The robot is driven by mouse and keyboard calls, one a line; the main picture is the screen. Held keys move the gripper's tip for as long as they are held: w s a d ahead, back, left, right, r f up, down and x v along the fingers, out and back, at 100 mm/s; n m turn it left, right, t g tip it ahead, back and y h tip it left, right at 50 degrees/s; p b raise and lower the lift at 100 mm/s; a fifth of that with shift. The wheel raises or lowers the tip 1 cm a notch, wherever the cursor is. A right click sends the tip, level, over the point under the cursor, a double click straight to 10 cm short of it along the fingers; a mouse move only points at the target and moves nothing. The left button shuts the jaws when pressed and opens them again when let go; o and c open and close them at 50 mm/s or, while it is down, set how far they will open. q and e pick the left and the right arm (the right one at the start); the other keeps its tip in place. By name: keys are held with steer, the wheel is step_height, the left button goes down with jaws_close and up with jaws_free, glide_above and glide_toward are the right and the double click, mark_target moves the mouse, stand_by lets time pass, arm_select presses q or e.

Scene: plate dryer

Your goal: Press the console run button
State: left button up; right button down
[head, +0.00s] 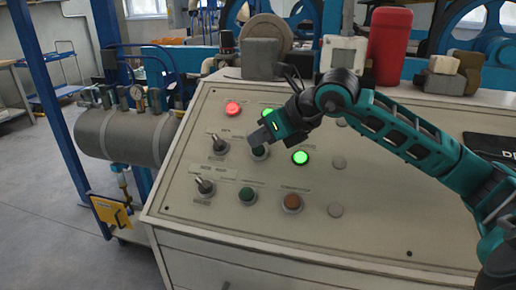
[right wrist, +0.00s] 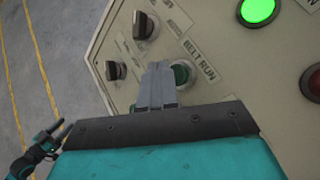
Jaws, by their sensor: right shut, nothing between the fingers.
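The console (head: 240,220) has a sloped beige panel with several buttons, lamps and switches. A dark green button (head: 259,152) sits in its middle row; in the right wrist view the green button (right wrist: 183,72) is beside a label reading BELT RUN. My right gripper (head: 256,137) is shut and empty, its grey fingers (right wrist: 157,72) just over or beside that button. The fingers hide part of it, and I cannot tell whether they touch. A small part of what looks like my left gripper (right wrist: 55,132) shows at the lower left of the right wrist view.
Lit green lamp (head: 300,157) and red lamp (head: 232,109) are near. Black selector switches (head: 219,144) stand up left of the button. A red cylinder (head: 389,46) stands behind the panel.

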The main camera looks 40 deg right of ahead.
steer(key=shift+f, duration=0.15)
steer(key=shift+w+d+f+b, duration=0.15)
steer(key=shift+d+f+b, duration=0.1)
steer(key=shift+b, duration=0.2)
steer(key=shift+w+d+f+b, duration=0.1)
steer(key=shift+f+b, duration=0.3)
steer(key=shift+b, duration=0.05)
stand_by(0.7)
steer(key=shift+r, duration=0.1)
stand_by(0.3)
steer(key=shift+s+a+r+p, duration=0.25)
steer(key=shift+a+r+p, duration=0.15)
steer(key=shift+r, duration=0.25)
steer(key=shift+r, duration=0.1)
steer(key=r+p, duration=0.1)
steer(key=s+a+r, duration=0.1)
steer(key=r+p, duration=0.1)
steer(key=r, duration=0.1)
steer(key=shift+s+a+r+p, duration=0.1)
steer(key=shift+s+a+p, duration=0.25)
steer(key=shift+a, duration=0.05)
stand_by(0.7)
